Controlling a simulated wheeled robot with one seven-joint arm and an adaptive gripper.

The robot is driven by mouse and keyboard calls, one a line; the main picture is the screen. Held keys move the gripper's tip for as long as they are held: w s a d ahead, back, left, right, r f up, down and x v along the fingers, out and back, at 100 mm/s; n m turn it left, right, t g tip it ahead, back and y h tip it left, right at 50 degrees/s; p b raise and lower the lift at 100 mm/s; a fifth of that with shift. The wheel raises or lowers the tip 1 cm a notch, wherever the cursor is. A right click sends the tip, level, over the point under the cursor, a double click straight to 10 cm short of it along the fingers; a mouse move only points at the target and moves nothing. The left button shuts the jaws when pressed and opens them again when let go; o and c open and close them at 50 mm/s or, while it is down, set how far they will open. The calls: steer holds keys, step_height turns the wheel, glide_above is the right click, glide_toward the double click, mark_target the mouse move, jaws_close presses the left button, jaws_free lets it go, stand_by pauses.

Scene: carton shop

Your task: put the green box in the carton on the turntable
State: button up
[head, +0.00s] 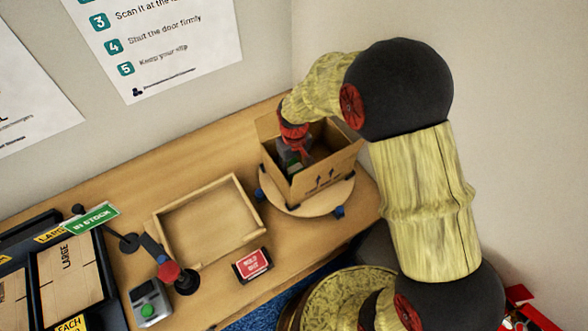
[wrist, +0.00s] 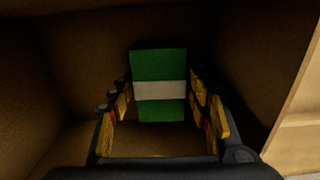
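The green box (wrist: 160,61) with a white band is inside the open carton (head: 322,180), which stands on the round wooden turntable (head: 318,205). My gripper (head: 294,160) reaches down into the carton from above. In the wrist view my gripper (wrist: 162,88) has its fingers spread, one on each side of the green box. A narrow dark gap shows at the right finger; the left fingertip appears very close to the box. Carton walls surround them. The box is not clearly visible in the head view, and its contact with the carton floor is hard to see.
An empty wooden tray (head: 208,222) lies left of the turntable. A scanner-like device on a stand (head: 168,270) and black bins with flat cartons (head: 70,270) are farther left. The wall is close behind the table.

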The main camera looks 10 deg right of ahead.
steer(key=shift+o, duration=1.4)
step_height(320, 180, up, 12)
steer(key=p, duration=0.4)
steer(key=shift+r, duration=0.25)
step_height(320, 180, up, 7)
steer(key=t, duration=0.1)
glide_above(294, 169)
steer(key=s+d, duration=0.2)
steer(key=s+d+r+m+t, duration=0.3)
steer(key=s+d+r, duration=0.3)
steer(key=s+r, duration=0.5)
steer(key=s+d+r+m+t, duration=0.1)
steer(key=s+d+r, duration=0.1)
steer(key=s, duration=0.6)
steer(key=shift+s+d+r+m+t, duration=0.2)
steer(key=shift+r+m+t, duration=0.1)
steer(key=shift+r, duration=0.6)
